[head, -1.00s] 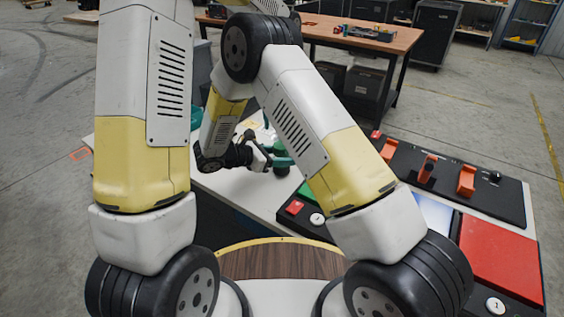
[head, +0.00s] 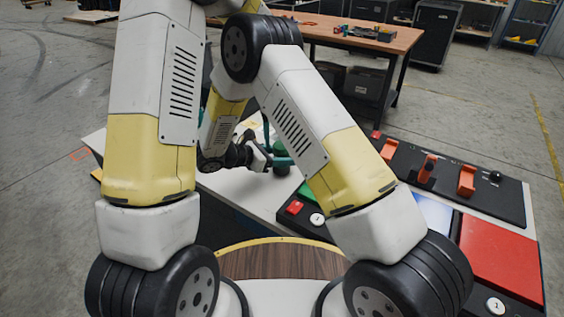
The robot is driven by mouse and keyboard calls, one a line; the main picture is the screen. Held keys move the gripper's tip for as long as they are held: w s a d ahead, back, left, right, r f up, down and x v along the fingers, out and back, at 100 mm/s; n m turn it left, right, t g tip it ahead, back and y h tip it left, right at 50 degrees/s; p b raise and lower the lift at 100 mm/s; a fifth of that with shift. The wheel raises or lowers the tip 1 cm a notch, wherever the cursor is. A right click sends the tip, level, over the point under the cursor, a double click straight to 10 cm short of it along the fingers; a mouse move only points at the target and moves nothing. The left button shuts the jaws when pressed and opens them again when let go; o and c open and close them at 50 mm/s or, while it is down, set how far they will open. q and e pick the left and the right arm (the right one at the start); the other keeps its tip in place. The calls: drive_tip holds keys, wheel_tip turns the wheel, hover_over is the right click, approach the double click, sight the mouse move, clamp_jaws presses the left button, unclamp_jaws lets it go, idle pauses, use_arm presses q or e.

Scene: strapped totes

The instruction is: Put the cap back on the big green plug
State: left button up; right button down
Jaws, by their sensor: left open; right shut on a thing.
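My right arm comes in from the right and bends back. Its gripper (head: 262,157) is over the pale table, shut on a teal-green piece (head: 281,162). A darker green rounded part (head: 280,147) shows right behind that piece. I cannot tell which of these is the plug and which the cap, or whether they touch. My own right forearm hides part of this spot. A thin teal piece (head: 266,128) stands up just behind the gripper. My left arm fills the left side; its gripper is out of sight.
The pale table (head: 235,185) has a black panel (head: 450,190) on the right with orange levers (head: 467,180), a red button (head: 294,207) and a red plate (head: 502,257). A brown workbench (head: 345,32) stands behind. Grey floor lies to the left.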

use_arm(q)
drive_tip(key=shift+f, duration=0.7)
drive_tip(key=c, duration=1.3)
drive_tip(key=o, duration=1.4)
drive_tip(key=shift+r, duration=2.25)
drive_tip(key=shift+c, duration=0.5)
